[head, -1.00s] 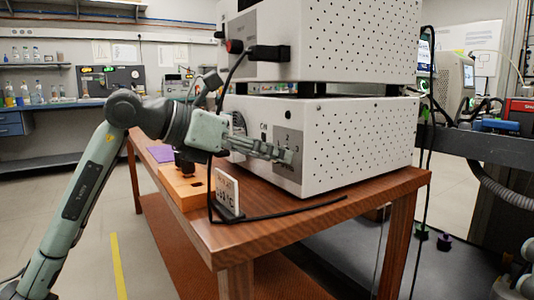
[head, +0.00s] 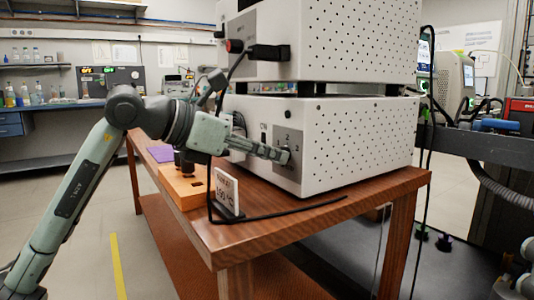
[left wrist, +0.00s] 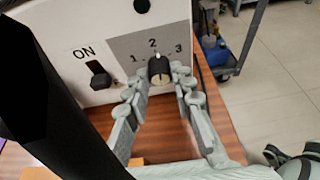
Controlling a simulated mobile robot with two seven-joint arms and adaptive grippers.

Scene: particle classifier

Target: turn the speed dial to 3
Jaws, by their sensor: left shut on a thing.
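The speed dial (left wrist: 160,71) is a black knob on a grey panel (left wrist: 128,48) marked 1, 2 and 3, on the front of the lower white box (head: 350,145). In the left wrist view its white mark points up, about at the 2. My left gripper (left wrist: 161,77) has one finger on each side of the knob and is shut on it. In the head view the left gripper (head: 285,156) reaches right to the panel, and its fingertips hide most of the dial. My right gripper is not in view.
A black switch (left wrist: 98,76) marked ON sits left of the dial. A white card (head: 227,192) stands on the wooden table (head: 300,205) below my left wrist. A black cable (head: 285,213) lies along the table. An orange block (head: 180,190) is nearby.

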